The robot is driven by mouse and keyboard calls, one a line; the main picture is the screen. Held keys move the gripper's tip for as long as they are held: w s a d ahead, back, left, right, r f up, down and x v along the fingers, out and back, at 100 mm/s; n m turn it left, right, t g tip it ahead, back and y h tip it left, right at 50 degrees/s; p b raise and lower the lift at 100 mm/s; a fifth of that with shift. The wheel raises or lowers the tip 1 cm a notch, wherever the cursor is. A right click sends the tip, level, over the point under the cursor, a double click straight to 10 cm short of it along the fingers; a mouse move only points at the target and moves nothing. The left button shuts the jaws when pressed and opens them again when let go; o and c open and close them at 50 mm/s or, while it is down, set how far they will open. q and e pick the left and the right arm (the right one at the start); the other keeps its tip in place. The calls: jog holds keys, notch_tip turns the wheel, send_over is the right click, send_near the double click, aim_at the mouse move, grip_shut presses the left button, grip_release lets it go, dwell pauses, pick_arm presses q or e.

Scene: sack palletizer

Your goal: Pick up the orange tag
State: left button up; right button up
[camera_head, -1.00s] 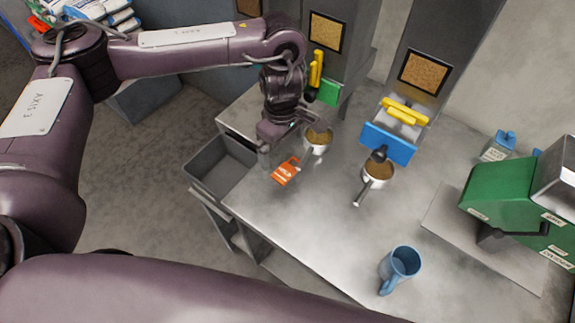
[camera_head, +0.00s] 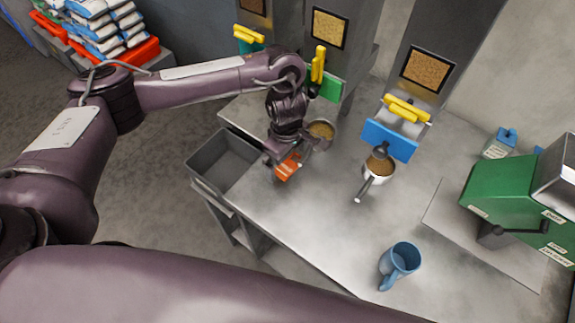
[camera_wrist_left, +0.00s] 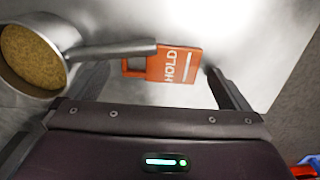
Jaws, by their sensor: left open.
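The orange tag (camera_head: 287,167) lies on the metal bench near its left edge, partly covered by my left gripper in the head view. In the left wrist view the tag (camera_wrist_left: 175,66) reads "HOLD" and has a loop at its left end. My left gripper (camera_head: 282,163) is over the tag and open. In the left wrist view its right finger shows to the right of the tag. Its left finger is partly hidden behind the handle of a metal scoop (camera_wrist_left: 60,45). I cannot tell whether the fingers touch the tag. My right gripper is not in view.
The scoop holding brown grains (camera_head: 320,130) is close beside the gripper, its handle reaching over the tag's loop. Another filled scoop (camera_head: 378,170), a blue mug (camera_head: 400,260) and a green machine (camera_head: 510,195) stand to the right. A grey bin (camera_head: 205,185) is at the bench's left edge.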

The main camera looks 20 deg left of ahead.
pick_arm(q)
jog(key=shift+f, duration=0.1)
jog(key=c, duration=1.1)
